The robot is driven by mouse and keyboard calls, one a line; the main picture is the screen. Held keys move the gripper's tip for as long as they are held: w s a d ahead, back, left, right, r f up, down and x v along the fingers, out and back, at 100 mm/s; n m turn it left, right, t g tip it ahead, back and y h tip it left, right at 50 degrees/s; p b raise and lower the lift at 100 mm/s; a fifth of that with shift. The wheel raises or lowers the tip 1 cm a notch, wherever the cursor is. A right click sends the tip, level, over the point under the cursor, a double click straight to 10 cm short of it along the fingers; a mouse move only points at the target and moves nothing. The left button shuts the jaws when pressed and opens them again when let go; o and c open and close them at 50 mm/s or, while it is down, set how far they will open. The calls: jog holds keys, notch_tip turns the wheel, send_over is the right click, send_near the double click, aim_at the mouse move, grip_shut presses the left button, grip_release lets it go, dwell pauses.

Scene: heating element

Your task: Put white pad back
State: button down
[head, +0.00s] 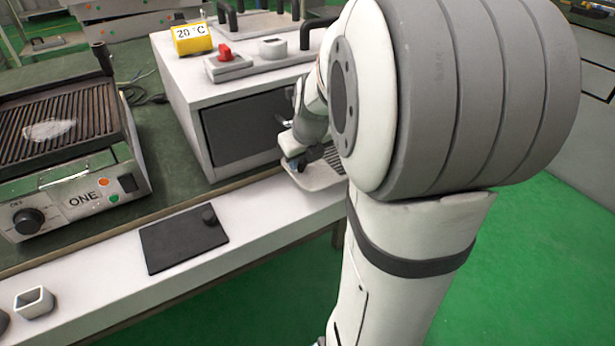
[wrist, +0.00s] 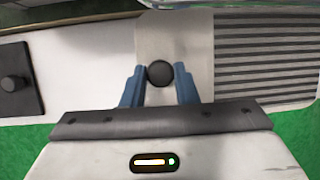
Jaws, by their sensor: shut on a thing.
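The white pad (wrist: 172,35) is a pale flat piece with a round black knob (wrist: 160,73). In the wrist view it lies at the top middle, beside a grey ridged surface. My gripper (wrist: 159,76) has its two blue fingers shut on the knob from both sides. In the head view my gripper (head: 298,163) is low in front of the white box, over a light tray with a ridged part (head: 318,176). My arm hides much of this spot, and I cannot tell whether the pad touches the surface below.
A black pad (head: 184,240) with a knob lies on the white front ledge (head: 262,224). A grill marked ONE (head: 85,198) stands at left with a whitish patch on its ridges. The white box (head: 190,110) carries a yellow 20 °C display (head: 191,38) and a red switch (head: 225,52).

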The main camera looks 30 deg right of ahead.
aim_at(303, 174)
jog(key=shift+f+b, duration=1.1)
jog(key=shift+f, duration=1.35)
jog(key=c, duration=1.1)
grip_release()
jog(key=shift+s, duration=0.1)
jog(key=shift+c, duration=0.2)
